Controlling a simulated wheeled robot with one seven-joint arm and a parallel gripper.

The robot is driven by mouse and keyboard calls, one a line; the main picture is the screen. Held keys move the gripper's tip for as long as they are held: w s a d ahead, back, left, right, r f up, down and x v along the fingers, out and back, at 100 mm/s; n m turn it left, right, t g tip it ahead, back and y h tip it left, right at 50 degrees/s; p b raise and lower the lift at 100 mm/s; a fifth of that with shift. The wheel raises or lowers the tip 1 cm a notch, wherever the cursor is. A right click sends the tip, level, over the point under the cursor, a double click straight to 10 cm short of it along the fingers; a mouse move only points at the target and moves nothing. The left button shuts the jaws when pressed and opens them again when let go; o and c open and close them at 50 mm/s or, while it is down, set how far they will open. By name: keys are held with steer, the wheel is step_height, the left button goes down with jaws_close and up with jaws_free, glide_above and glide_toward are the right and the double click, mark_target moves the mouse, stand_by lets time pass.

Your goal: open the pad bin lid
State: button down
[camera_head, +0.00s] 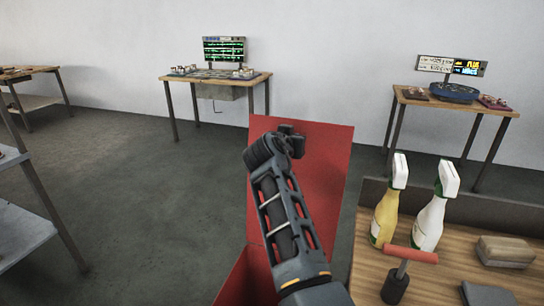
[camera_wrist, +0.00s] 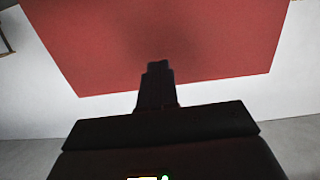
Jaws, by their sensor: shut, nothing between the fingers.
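The red pad bin shows in the head view as a tall flat panel (camera_head: 325,165), which looks like its lid standing raised, and a lower red part (camera_head: 240,285) at the bottom. My arm covers much of both, so the hinge and the bin's opening are hidden. My gripper (camera_head: 292,138) is at the upper part of the raised panel, in front of it. In the wrist view the red panel (camera_wrist: 160,40) fills the upper middle, and my shut, empty fingers (camera_wrist: 157,68) overlap its edge. I cannot tell whether they touch it.
A wooden bench (camera_head: 440,280) stands close on the right, with a yellow spray bottle (camera_head: 385,215), a white spray bottle (camera_head: 430,220), a red-handled tool (camera_head: 410,255) and brown blocks (camera_head: 505,250). A grey shelf (camera_head: 25,235) stands at left. Open floor (camera_head: 150,190) lies between.

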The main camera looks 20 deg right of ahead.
steer(key=b+v, duration=0.1)
steer(key=v, duration=1)
steer(key=shift+a+f+b, duration=0.3)
steer(key=shift+f+b, duration=0.05)
